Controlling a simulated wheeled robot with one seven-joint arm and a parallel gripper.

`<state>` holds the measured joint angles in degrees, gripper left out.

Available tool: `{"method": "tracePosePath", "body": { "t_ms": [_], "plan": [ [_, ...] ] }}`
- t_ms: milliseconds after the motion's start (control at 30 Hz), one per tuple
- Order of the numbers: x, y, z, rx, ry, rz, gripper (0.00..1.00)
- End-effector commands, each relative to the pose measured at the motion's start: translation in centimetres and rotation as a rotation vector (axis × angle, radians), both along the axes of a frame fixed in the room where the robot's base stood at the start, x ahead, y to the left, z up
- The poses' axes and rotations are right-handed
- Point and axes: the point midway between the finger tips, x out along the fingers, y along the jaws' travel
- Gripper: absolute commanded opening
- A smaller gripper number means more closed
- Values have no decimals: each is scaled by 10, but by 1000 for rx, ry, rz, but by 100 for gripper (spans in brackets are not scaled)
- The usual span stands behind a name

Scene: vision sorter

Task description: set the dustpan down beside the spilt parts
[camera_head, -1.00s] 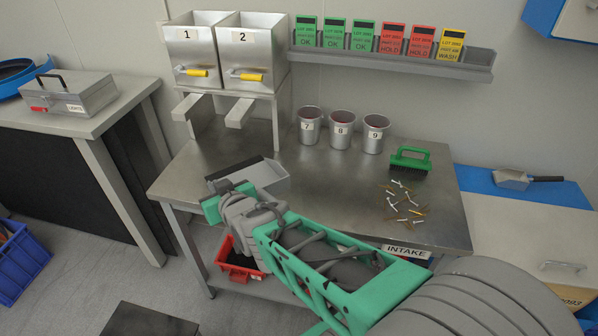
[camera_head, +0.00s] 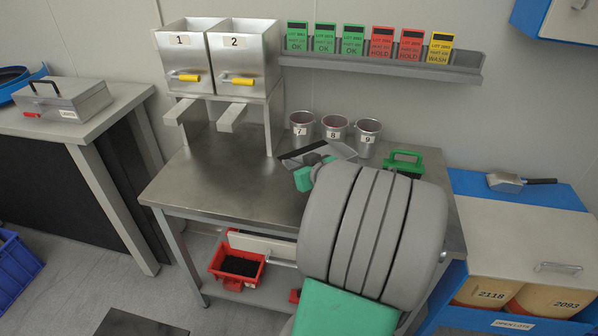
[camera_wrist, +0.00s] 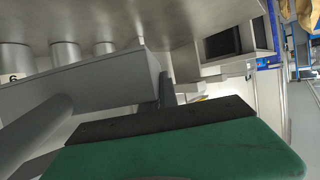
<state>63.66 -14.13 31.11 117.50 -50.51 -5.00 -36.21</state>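The grey dustpan (camera_head: 338,149) is held at my gripper (camera_head: 308,172), at the back middle of the steel table, in front of the numbered cups. Its dark strip shows at its left. In the wrist view the dustpan (camera_wrist: 85,85) fills the left side, above a green finger with a black pad. My gripper appears shut on it; the exact grip is hidden, and only one finger shows clearly in the wrist view. The pan appears raised off the table. The spilt parts are hidden behind my arm in the head view.
Cups 7 (camera_head: 301,129), 8 (camera_head: 334,127) and 9 (camera_head: 367,136) stand close behind the dustpan. Bins 1 (camera_head: 184,50) and 2 (camera_head: 240,55) stand back left. The table's left part (camera_head: 205,180) is clear.

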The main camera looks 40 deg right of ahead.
Motion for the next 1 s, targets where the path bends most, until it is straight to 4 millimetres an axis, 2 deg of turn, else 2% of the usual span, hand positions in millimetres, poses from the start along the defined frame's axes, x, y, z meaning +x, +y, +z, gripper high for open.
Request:
{"method": "tracePosePath", "body": {
  "t_ms": [267,433,633,800,1000],
  "plan": [
    [66,-42,-35,5,3,3,0],
    [90,-59,-73,4,3,1,0],
    [105,-69,-95,2,2,0,0],
    [104,-70,-120,2,1,-2,0],
    [104,-70,-123,-1,-1,-2,0]
  ]
}}
